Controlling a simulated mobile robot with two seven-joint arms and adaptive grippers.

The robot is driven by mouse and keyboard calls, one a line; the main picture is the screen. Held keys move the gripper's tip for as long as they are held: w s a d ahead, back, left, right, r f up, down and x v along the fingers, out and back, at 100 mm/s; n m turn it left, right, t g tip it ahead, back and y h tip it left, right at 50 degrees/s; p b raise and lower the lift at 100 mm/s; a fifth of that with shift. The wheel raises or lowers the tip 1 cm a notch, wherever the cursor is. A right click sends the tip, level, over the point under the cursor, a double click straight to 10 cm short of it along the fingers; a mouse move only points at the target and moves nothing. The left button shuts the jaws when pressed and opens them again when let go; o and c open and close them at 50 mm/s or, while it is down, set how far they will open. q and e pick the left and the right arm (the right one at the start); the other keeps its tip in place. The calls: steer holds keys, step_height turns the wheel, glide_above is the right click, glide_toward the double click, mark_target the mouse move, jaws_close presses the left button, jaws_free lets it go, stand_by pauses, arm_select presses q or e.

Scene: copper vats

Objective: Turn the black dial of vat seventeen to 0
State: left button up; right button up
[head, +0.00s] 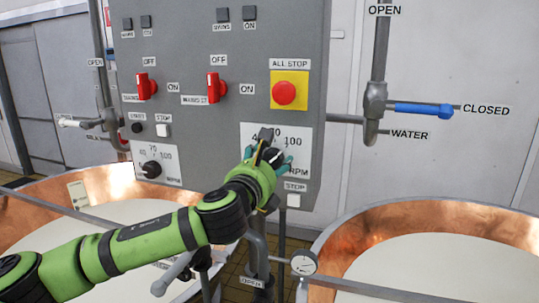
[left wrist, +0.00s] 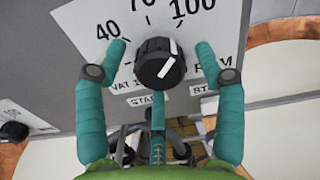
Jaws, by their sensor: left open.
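A black dial (left wrist: 158,62) with a white pointer mark sits on a white scale plate marked 40, 70 and 100 (left wrist: 85,45). Its label reads "VAT 1" and then is cut off by my finger. The pointer mark lies on the dial's right side, towards the lower right of the 100. In the head view the left gripper (head: 271,158) reaches the same plate (head: 301,138) and hides most of the dial. My right gripper is not in view.
A second black dial (head: 151,170) is at lower left on the panel (head: 190,45). Red switches (head: 216,87) and a red all-stop button (head: 284,93) are above. A white stop button (head: 294,200) is just below. Copper vats (head: 440,225) stand in front; a blue-handled valve (head: 420,110) is right.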

arm_select(q)
steer(key=shift+w, duration=0.15)
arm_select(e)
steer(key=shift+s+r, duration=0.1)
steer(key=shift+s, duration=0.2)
arm_select(q)
steer(key=c, duration=1.2)
steer(key=shift+o, duration=0.2)
